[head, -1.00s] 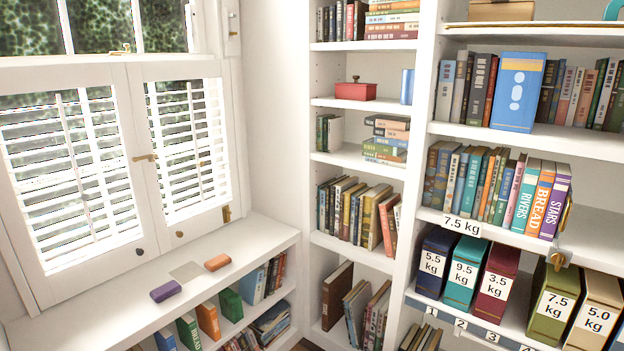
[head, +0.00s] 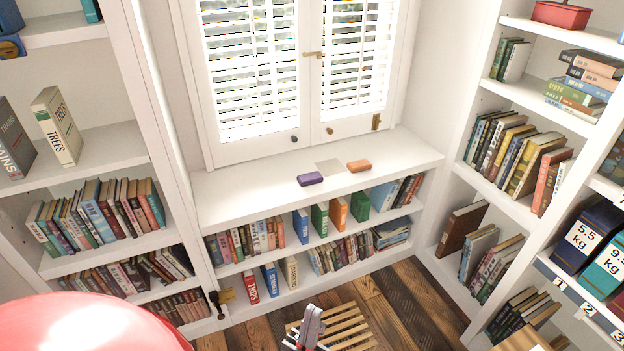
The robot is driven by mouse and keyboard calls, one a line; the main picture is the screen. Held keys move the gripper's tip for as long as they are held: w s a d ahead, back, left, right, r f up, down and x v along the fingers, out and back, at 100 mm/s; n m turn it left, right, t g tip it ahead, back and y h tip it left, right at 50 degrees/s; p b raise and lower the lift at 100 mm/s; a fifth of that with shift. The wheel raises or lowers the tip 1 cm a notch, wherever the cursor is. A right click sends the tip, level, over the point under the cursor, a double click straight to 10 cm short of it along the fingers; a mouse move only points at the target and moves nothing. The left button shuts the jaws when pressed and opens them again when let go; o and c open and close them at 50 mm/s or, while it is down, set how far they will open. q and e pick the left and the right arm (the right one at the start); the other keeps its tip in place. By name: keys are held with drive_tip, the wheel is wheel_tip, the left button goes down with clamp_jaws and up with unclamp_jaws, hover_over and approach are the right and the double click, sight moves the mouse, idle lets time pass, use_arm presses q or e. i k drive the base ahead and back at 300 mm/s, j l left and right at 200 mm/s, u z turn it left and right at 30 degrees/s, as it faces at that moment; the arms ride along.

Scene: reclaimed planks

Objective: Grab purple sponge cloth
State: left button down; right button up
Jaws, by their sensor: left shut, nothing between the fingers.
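The purple sponge cloth (head: 310,179) lies flat on the white ledge under the shuttered window in the head view. A thin grey square (head: 329,166) lies just behind it to the right, and an orange block of similar shape (head: 359,166) lies further right. My left gripper (head: 311,314) shows at the bottom middle of the head view, over the floor, well below and apart from the sponge cloth. It is shut and empty. My right gripper is out of view.
The white ledge (head: 245,203) has bare room left of the sponge cloth. Shelves of books stand below it and on both sides. A slatted wooden piece (head: 345,328) is by the left gripper. The plank floor (head: 415,300) shows clear to the right.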

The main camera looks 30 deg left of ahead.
sight(306, 179)
drive_tip(key=i+j+u, duration=0.1)
drive_tip(key=j+u, duration=0.15)
drive_tip(key=i+j+u, duration=0.1)
drive_tip(key=j+u, duration=0.15)
drive_tip(key=j, duration=0.15)
drive_tip(key=i+j+u, duration=0.6)
drive_tip(key=i+j, duration=0.2)
drive_tip(key=i, duration=0.15)
